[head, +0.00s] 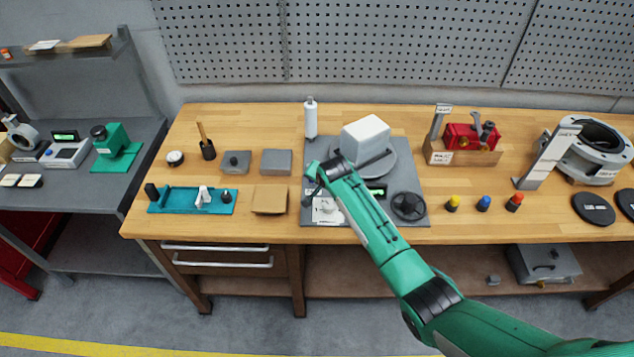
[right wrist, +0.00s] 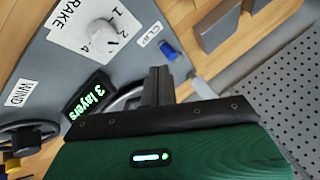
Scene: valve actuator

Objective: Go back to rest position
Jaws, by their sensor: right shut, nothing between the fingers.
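My right arm reaches in from the lower right of the head view. My right gripper (head: 314,186) is over the grey machine plate (head: 408,176), near the brake dial card (head: 325,212). In the right wrist view my gripper (right wrist: 158,74) is shut and empty, its fingers together. The brake dial (right wrist: 101,32) shows beyond the fingers to the upper left, apart from them. A green "3 layers" display (right wrist: 88,98) and the wind handwheel (right wrist: 28,136) are on the left. A blue clip (right wrist: 171,50) is just past the fingertips. My left gripper is out of view.
A white wrapped block (head: 366,133) sits on the turntable behind my right gripper, with a white roll (head: 311,118) at its back left. The handwheel (head: 408,206) is right of my forearm. A teal tray (head: 178,207) and cardboard piece (head: 270,199) lie left. A pegboard stands behind.

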